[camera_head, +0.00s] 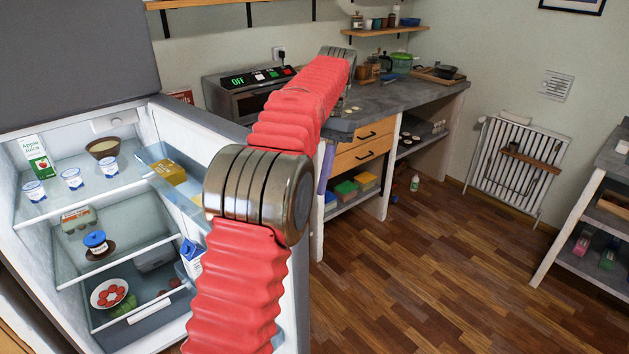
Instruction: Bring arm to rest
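My arm has red ribbed sleeves and metal joints. It rises from the bottom of the head view, bends at a large metal joint (258,195), and stretches away over the counter side. Its far red section (300,100) ends at another metal joint (337,54) near the counter. The arm is extended, not folded. I cannot make out my gripper or its fingers beyond that far joint, nor anything held.
An open fridge (150,300) with food on its shelves stands close at left. Behind the arm are an oven (222,94) and a grey counter (400,97). Shelving (590,255) stands at right.

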